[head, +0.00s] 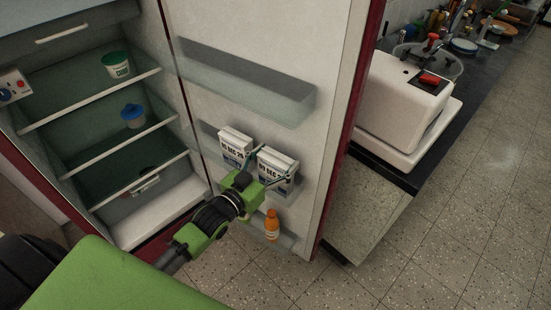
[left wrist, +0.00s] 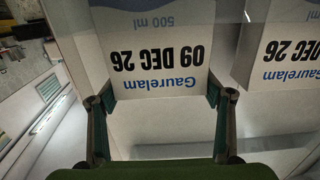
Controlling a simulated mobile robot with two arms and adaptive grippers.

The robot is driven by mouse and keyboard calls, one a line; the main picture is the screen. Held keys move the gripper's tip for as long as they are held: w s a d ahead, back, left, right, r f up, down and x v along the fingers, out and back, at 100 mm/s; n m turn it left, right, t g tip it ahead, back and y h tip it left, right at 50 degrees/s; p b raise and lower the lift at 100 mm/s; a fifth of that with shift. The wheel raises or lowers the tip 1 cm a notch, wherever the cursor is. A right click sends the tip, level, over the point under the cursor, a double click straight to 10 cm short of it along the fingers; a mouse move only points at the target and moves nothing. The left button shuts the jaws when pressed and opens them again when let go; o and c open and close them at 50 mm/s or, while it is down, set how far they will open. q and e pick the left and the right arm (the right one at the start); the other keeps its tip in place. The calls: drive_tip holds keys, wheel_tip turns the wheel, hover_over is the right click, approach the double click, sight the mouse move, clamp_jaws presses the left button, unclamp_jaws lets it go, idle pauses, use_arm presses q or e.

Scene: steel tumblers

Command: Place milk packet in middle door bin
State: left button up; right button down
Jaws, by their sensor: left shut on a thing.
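A white milk packet (head: 277,163) with a dark date print is at the right part of the door's middle bin (head: 208,130). My left gripper (head: 273,167) is shut on this packet, a finger on each side. In the left wrist view the held packet (left wrist: 157,50) appears upside down between the fingertips (left wrist: 160,98). A second milk packet (head: 235,143) stands beside it on the left, in the middle bin. The held packet's base is hidden, so I cannot tell whether it rests on the bin floor. My right gripper is not in view.
The upper door bin (head: 245,80) is empty above the packets. An orange bottle (head: 272,226) stands in the lower door bin. The fridge shelves hold a green-and-white tub (head: 117,66) and a blue-lidded cup (head: 132,116). A counter with a white appliance (head: 400,100) stands right of the door.

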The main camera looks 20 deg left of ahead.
use_arm(q)
drive_tip(key=shift+r, duration=0.1)
drive_tip(key=o, duration=2.1)
drive_tip(key=shift+s, duration=0.2)
drive_tip(key=b+v, duration=0.1)
drive_tip(key=v, duration=1)
drive_tip(key=shift+s, duration=0.35)
